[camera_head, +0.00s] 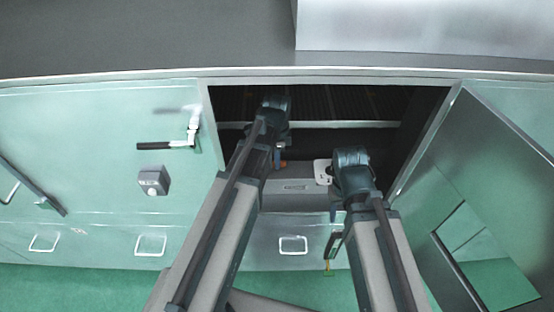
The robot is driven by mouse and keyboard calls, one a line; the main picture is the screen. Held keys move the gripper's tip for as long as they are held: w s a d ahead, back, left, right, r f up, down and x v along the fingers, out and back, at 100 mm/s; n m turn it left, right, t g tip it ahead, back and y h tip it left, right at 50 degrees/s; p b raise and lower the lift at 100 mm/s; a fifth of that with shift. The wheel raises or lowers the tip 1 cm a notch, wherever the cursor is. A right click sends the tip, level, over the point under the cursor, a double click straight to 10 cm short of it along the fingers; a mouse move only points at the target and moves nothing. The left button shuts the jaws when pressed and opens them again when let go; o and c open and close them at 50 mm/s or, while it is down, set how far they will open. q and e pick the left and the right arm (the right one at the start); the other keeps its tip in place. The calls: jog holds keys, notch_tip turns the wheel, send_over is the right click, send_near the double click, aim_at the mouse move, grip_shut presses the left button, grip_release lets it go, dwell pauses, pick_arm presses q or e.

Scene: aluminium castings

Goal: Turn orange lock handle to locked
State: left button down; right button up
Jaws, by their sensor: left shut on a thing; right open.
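My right gripper (337,213) is open, lower and to the right, in front of the cabinet, apart from the orange handle.
The grey box (292,195) has a pale plate (322,170) at its upper right. An open cabinet door (500,160) stands at the right. A black-handled lever (165,145) and a grey switch box (154,181) are on the left panel. Green floor lies below.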

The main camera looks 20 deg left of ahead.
pick_arm(q)
jog(key=shift+m, duration=0.5)
jog(key=c, duration=0.9)
grip_release()
jog(key=shift+r, duration=0.15)
notch_tip(320, 180, up, 7)
jog(key=p, duration=0.7)
jog(key=shift+r+p, duration=0.15)
jog(key=shift+p, duration=0.2)
